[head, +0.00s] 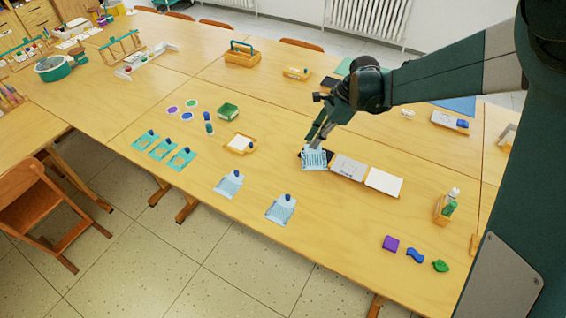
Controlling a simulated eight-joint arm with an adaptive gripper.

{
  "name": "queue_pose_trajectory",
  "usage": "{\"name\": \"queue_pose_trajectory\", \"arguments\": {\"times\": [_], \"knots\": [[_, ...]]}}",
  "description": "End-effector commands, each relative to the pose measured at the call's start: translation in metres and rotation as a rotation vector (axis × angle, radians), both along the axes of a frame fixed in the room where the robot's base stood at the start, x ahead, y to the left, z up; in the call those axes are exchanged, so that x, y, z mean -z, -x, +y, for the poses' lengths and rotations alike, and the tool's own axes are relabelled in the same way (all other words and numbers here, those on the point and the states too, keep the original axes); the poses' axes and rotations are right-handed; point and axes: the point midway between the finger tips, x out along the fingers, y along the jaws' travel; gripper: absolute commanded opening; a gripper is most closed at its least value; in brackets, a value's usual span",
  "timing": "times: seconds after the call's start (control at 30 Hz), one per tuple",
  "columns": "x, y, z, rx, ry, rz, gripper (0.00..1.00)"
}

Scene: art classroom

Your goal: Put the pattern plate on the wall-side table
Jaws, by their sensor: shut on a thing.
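The pattern plate (314,159), a small light-blue sheet with a fine printed pattern, shows below my gripper in the head view. My gripper (317,142) points down and is shut on its upper edge. A dark item shows just beside the plate's left edge, partly hidden. Whether the plate touches the tabletop cannot be told. The wall-side table (273,83) seems to be the far row of wooden tables, towards the radiators; my arm hides part of it.
A grey plate (349,168) and a white plate (383,182) lie to the right. The far table holds an orange caddy (241,57) and a small tray (297,73), with bare wood between.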

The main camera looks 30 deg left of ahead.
Motion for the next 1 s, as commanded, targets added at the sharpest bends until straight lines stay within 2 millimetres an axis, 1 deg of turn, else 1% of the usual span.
{"name": "queue_pose_trajectory", "arguments": {"times": [0.03, 0.2, 0.5, 0.7, 1.0], "knots": [[-0.001, 0.012, 0.011, 0.026, 0.0, -0.001, 0.01], [-0.002, 0.044, 0.042, 0.138, 0.0, 0.0, 0.01], [-0.003, 0.098, 0.088, 0.311, 0.001, 0.0, 0.01], [-0.005, 0.128, 0.11, 0.404, 0.0, 0.0, 0.01], [-0.006, 0.158, 0.13, 0.49, 0.001, 0.0, 0.01]]}}
